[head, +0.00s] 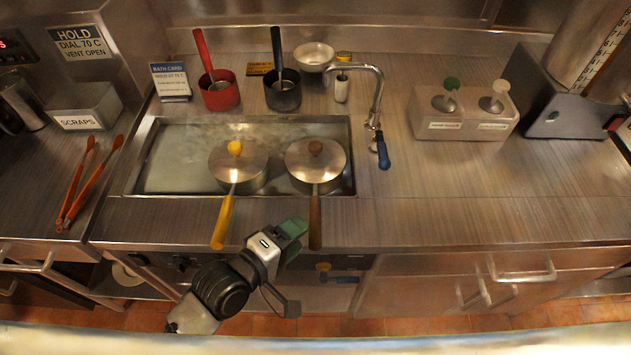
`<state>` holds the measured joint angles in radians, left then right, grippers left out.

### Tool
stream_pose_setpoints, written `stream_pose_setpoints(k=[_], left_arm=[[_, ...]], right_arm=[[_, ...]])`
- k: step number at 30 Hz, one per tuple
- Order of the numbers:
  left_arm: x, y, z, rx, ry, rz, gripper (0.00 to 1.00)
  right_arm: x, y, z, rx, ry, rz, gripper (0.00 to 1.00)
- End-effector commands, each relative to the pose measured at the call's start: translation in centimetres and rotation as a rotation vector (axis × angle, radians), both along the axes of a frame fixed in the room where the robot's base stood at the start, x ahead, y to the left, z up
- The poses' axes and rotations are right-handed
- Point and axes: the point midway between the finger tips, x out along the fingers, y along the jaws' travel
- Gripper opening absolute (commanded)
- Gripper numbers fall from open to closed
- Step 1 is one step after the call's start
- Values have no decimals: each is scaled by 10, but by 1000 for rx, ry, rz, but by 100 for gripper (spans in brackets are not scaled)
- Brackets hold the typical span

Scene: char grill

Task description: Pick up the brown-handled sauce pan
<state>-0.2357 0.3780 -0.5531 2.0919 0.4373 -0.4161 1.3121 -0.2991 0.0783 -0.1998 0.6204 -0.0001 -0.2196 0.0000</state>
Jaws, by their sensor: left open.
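The brown-handled sauce pan (316,165) stands in the right part of the sunken water bath. It has a metal lid with a brown knob, and its long brown handle (315,220) points toward me over the counter's front edge. My left gripper (291,265) is open and empty, just in front of the counter edge. It is left of and close to the end of the brown handle; I cannot tell whether they touch. My right gripper is not in view.
A yellow-handled pan (238,166) stands left of it in the bath (165,191). A faucet (376,110) with a blue lever rises on the right. Behind stand a red pot (219,95) and a black pot (283,95). Orange tongs (85,185) lie left. The right counter front is clear.

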Motion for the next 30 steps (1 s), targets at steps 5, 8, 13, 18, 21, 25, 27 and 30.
stream_pose_setpoints(k=[5, 8, 13, 18, 21, 25, 27, 30], left_arm=[[20, -16, -1, 0, -1, 1, 56], [29, -24, -7, 0, 0, 1, 56], [35, -30, -11, 0, 0, 1, 56], [35, -30, -11, 0, 0, 1, 56], [35, -30, -11, 1, -1, 1, 44], [35, -30, -11, 1, -1, 1, 24], [35, -30, -12, 2, 0, 1, 13], [35, -30, -12, 2, 0, 1, 0]], right_arm=[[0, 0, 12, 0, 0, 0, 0], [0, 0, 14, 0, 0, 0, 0], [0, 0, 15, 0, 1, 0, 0], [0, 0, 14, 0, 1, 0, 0], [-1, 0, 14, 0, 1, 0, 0], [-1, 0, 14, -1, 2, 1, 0], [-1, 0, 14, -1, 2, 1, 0], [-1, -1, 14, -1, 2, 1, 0]])
